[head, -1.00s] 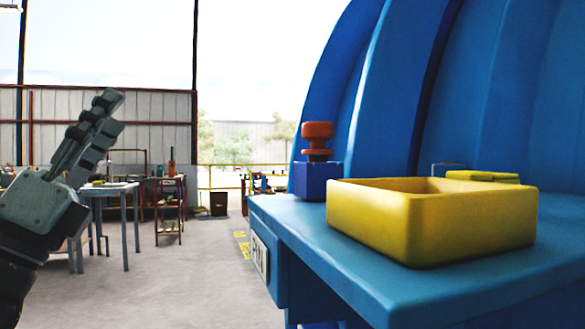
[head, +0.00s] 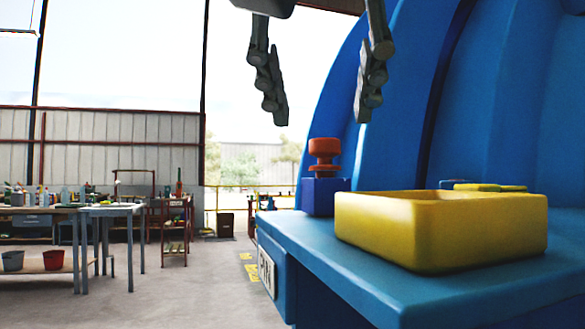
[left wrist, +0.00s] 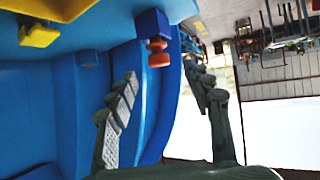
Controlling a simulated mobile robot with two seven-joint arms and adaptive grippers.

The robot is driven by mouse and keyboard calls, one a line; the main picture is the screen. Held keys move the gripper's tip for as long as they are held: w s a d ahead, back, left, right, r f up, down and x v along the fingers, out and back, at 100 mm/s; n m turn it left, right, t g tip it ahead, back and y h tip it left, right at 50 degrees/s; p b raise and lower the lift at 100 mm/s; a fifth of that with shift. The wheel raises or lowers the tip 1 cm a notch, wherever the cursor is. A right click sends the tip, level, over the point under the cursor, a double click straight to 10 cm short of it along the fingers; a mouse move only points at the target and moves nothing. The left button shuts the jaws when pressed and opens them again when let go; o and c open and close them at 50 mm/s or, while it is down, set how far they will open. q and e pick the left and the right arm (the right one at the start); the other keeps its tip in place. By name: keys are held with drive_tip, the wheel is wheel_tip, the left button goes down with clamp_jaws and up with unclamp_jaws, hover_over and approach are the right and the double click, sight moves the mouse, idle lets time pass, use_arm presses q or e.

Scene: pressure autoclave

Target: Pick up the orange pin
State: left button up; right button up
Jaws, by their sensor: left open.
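The orange pin (head: 323,154) stands upright in a blue block (head: 322,196) on the blue ledge, left of the yellow tray. It has a wide knob on top and a narrower neck below. My left gripper (head: 324,119) hangs above the pin in the head view, fingers pointing down, open, with nothing between them. In the left wrist view the pin (left wrist: 158,53) and its block (left wrist: 152,24) appear upside down, ahead of the gap between the spread fingers (left wrist: 165,82). My right gripper is not in view.
A yellow tray (head: 430,236) stands on the blue ledge (head: 400,284) right of the block. A small yellow piece (head: 490,187) lies behind it. The curved blue autoclave wall (head: 520,90) rises close behind. Work tables (head: 75,212) stand far off at left.

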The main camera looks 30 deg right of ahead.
sight(325, 142)
use_arm(q)
drive_tip(key=b+x, duration=0.2)
drive_tip(key=x, duration=0.5)
drive_tip(key=shift+d+r, duration=0.15)
drive_tip(key=shift+d, duration=0.1)
drive_tip(key=shift+w+d, duration=0.1)
drive_tip(key=shift+w, duration=0.2)
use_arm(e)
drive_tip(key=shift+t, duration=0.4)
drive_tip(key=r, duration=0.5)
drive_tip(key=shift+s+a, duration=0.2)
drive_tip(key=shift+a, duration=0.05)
use_arm(q)
drive_tip(key=shift+c, duration=0.3)
clamp_jaws()
